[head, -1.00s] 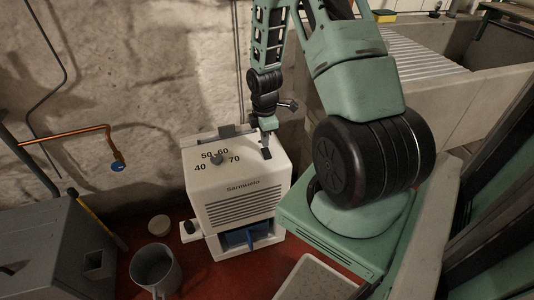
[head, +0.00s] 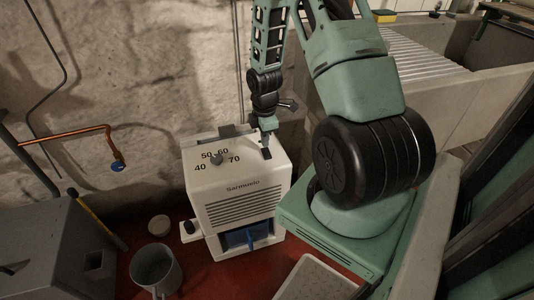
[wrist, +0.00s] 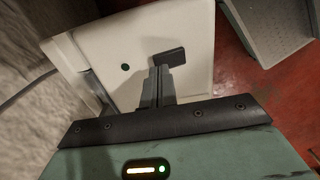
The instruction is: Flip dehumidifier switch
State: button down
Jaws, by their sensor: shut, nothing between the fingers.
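The white dehumidifier (head: 240,200) stands on the red floor against the stone wall, with a humidity dial (head: 217,158) marked 40 to 70 on its top. My gripper (head: 266,142) reaches down over the right part of that top. In the wrist view my gripper (wrist: 161,70) is shut with nothing between its fingers. The fingertips are at the near edge of a dark rectangular switch (wrist: 170,55), partly covering it. I cannot tell whether they touch it.
A grey bucket (head: 157,270) and a pale round lid (head: 158,224) are on the floor at the left. A grey box (head: 50,250) stands at far left. A copper pipe with a blue valve (head: 117,167) is on the wall. A stone basin (head: 450,90) is at right.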

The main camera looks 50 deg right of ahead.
aim_at(265, 149)
jog(key=shift+f+b, duration=0.65)
jog(key=shift+f, duration=0.45)
dwell(0.7)
notch_tip(265, 149, up, 7)
jog(key=p, duration=0.7)
jog(key=shift+r, duration=0.1)
dwell(0.6)
